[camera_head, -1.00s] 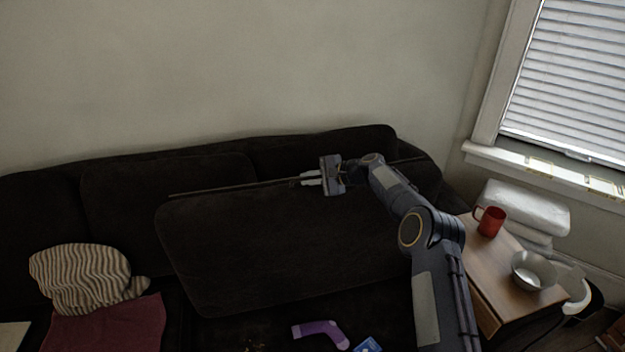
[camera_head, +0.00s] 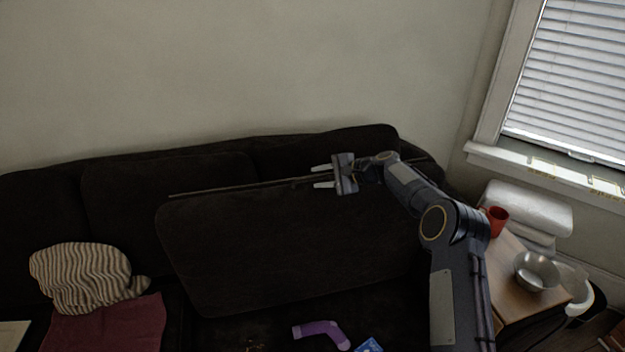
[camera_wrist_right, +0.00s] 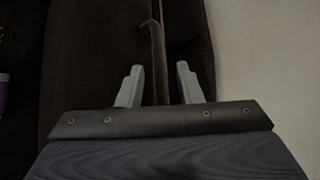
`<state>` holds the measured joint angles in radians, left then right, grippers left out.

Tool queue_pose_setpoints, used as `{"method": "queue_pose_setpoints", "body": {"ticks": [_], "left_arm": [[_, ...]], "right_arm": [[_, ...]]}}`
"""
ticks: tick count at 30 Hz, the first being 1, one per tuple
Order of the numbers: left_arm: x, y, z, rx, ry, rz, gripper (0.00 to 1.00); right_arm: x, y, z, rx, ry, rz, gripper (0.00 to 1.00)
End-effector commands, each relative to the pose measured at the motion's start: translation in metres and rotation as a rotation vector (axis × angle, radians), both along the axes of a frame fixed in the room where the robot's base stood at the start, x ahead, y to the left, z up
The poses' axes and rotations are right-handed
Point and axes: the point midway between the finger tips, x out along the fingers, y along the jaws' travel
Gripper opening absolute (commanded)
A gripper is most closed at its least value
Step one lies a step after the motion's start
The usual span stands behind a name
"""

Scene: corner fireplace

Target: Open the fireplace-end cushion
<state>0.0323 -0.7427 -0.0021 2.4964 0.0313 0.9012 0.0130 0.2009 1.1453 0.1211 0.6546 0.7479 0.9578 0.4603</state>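The dark seat cushion (camera_head: 290,250) stands tilted up, its top edge close to the sofa backrest (camera_head: 190,178). The seat base below its lower edge is exposed. My right gripper (camera_head: 321,177) is at the cushion's top edge, toward the right end. Its two fingers are spread apart. In the right wrist view the open fingers (camera_wrist_right: 160,66) lie on either side of a thin edge strip, with gaps showing; they do not clamp it. The cushion's dark face (camera_wrist_right: 90,60) fills the left of that view. My left gripper is not in view.
A purple sock (camera_head: 321,333) and a blue packet (camera_head: 369,345) lie on the exposed base. A striped pillow (camera_head: 80,277) and maroon cloth (camera_head: 105,325) are at left. A wooden side table (camera_head: 508,278) at right holds a red mug (camera_head: 497,220) and a bowl (camera_head: 536,270).

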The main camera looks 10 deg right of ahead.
Motion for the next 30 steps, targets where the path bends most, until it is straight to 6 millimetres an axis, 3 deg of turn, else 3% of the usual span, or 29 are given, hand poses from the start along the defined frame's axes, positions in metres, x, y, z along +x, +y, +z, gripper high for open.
{"method": "queue_pose_setpoints", "body": {"ticks": [3,9,19,22,26,30], "left_arm": [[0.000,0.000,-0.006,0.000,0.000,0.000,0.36],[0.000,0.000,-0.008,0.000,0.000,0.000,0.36],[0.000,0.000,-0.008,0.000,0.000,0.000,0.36],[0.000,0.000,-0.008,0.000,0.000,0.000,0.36],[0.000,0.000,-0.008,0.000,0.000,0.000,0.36],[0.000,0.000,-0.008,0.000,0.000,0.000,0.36]], "right_arm": [[-0.011,-0.016,0.009,0.001,-0.002,-0.003,0.33],[-0.021,-0.030,0.019,0.002,-0.004,0.000,0.33],[-0.023,-0.032,0.021,0.002,-0.005,0.001,0.33],[-0.028,-0.032,0.030,-0.017,-0.014,0.011,0.33],[-0.057,-0.032,0.065,-0.108,-0.049,0.055,0.33],[-0.121,-0.034,0.111,-0.271,-0.106,0.134,0.33]]}}
